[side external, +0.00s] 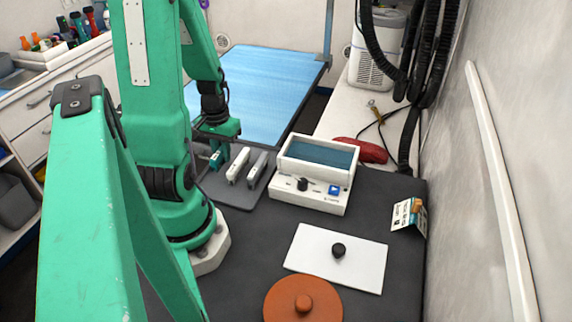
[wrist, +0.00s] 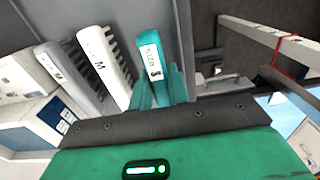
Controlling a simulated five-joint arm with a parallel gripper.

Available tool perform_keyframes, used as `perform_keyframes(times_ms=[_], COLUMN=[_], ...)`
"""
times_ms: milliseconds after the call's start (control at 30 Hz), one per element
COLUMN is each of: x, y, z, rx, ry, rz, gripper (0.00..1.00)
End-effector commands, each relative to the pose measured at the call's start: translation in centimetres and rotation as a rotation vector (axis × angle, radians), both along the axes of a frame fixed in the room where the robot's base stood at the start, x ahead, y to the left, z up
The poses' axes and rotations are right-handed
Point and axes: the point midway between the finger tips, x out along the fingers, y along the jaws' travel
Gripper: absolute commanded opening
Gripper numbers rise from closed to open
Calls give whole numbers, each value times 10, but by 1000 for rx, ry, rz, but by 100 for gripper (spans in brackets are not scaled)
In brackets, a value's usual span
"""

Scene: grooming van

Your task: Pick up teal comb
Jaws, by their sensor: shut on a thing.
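The teal comb (side external: 216,160) stands on edge at the left end of a row of combs on a grey tray (side external: 241,192). In the wrist view the teal comb (wrist: 151,58) shows a white label with an S. My gripper (side external: 218,150) is shut on the teal comb, with its fingers partly hidden by the gripper body. I cannot tell whether the comb touches the tray.
A white comb (wrist: 104,62) marked M and a grey comb (wrist: 72,76) stand close beside the teal one. A white box with a blue top (side external: 318,160) stands right of the tray. A blue grooming table (side external: 262,85) lies behind.

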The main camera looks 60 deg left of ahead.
Motion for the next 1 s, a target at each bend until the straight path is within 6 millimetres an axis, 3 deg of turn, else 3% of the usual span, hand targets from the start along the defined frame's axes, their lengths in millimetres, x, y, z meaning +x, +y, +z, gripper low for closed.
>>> perform_keyframes(times_ms=[300,1000], x=[0,38], y=[1,-80], z=[28,80], rx=[4,2], ry=[-3,-2], rz=[0,-6], gripper=[0,0])
